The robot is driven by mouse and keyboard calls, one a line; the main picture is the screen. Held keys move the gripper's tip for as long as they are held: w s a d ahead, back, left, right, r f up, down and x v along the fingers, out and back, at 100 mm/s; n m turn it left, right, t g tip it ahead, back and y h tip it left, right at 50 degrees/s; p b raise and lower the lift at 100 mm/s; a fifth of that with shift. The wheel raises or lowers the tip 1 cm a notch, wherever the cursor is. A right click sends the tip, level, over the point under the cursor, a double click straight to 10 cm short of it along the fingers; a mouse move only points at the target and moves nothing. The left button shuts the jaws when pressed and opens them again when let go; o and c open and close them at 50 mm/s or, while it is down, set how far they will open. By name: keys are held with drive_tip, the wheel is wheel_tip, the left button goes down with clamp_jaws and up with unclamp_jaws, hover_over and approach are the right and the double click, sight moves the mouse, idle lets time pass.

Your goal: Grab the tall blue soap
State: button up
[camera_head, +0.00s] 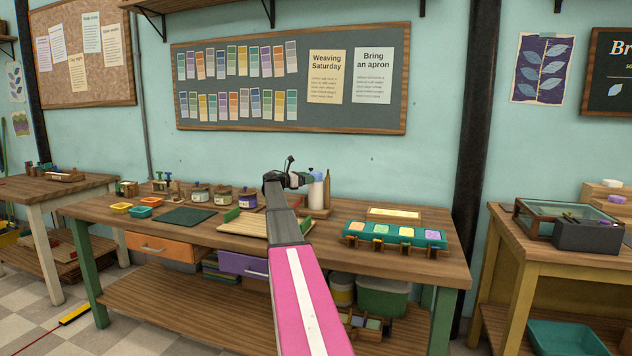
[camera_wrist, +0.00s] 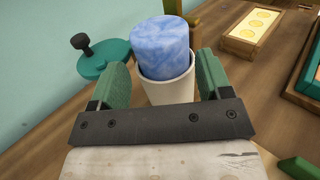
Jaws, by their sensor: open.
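The tall blue soap (camera_wrist: 162,45) is a marbled blue cylinder standing upright in a white cup (camera_wrist: 170,90). Its lower part is hidden inside the cup. My gripper (camera_wrist: 163,76) is open, with one green-padded finger on each side of the cup and soap. I cannot tell whether either finger touches them. In the head view, my gripper (camera_head: 297,181) is at the back of the workbench, beside the white cup (camera_head: 316,194) with the pale blue-violet soap top (camera_head: 317,174) showing above it.
A teal round piece with a black knob (camera_wrist: 104,58) lies left of the cup in the wrist view. A wooden tray with yellow discs (camera_wrist: 256,24) is at the right. Jars (camera_head: 222,195) stand to the left along the workbench (camera_head: 350,262). A teal mold with colored blocks (camera_head: 396,238) is at the right.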

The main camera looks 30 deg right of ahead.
drive_tip(key=d, duration=0.4)
drive_tip(key=shift+s+d+r, duration=0.1)
drive_tip(key=shift+s+r, duration=0.1)
drive_tip(key=shift+s, duration=0.05)
drive_tip(key=c, duration=0.7)
drive_tip(key=shift+r, duration=0.1)
